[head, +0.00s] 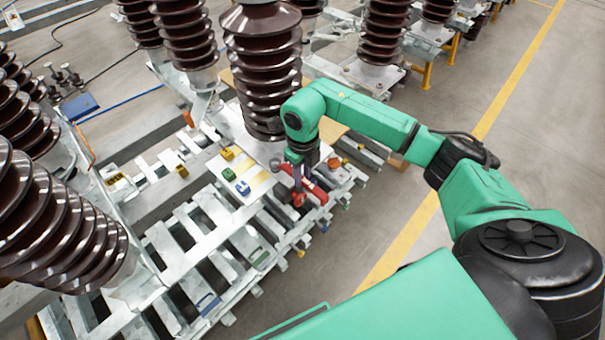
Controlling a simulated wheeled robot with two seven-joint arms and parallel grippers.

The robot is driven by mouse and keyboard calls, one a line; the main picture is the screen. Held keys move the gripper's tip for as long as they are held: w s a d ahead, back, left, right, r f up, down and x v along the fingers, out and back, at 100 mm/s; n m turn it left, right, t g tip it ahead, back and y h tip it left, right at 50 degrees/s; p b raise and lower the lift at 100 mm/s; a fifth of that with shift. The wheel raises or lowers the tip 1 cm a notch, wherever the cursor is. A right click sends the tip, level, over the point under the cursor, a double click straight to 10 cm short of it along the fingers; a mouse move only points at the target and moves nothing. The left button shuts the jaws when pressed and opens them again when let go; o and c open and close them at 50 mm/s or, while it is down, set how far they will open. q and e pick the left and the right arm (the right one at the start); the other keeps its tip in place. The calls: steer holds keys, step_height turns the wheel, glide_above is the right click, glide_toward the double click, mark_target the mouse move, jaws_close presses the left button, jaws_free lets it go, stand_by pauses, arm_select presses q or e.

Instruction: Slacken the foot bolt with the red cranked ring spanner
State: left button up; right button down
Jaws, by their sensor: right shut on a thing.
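The red cranked ring spanner (317,192) shows as a small red shape at the foot of the central brown insulator (262,70). My right gripper (300,177) points down over it and is shut on it. The gripper hides part of the spanner. The foot bolt cannot be made out; the wrist and spanner cover that part of the foot. I cannot tell whether the spanner's ring is around a bolt. My left gripper is not in view.
A pale board (250,182) beside the insulator foot carries small yellow, green and blue items. Slatted metal frames (190,235) with gaps lie around it. Other ribbed insulators stand left and behind. Clear floor with a yellow line (490,115) lies to the right.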

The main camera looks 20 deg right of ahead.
steer(key=shift+f+b, duration=0.8)
steer(key=shift+f, duration=0.2)
steer(key=w+d+n+b, duration=0.2)
steer(key=n, duration=0.1)
steer(key=w+d+n+b, duration=0.2)
steer(key=w+n+b, duration=0.1)
steer(key=n, duration=0.1)
steer(key=w+d+n+b, duration=0.2)
steer(key=w+n, duration=0.1)
steer(key=n, duration=0.1)
steer(key=shift+d, duration=0.25)
steer(key=shift+w+d+n, duration=0.1)
steer(key=shift+w+n, duration=0.3)
step_height(320, 180, up, 7)
steer(key=p, duration=0.5)
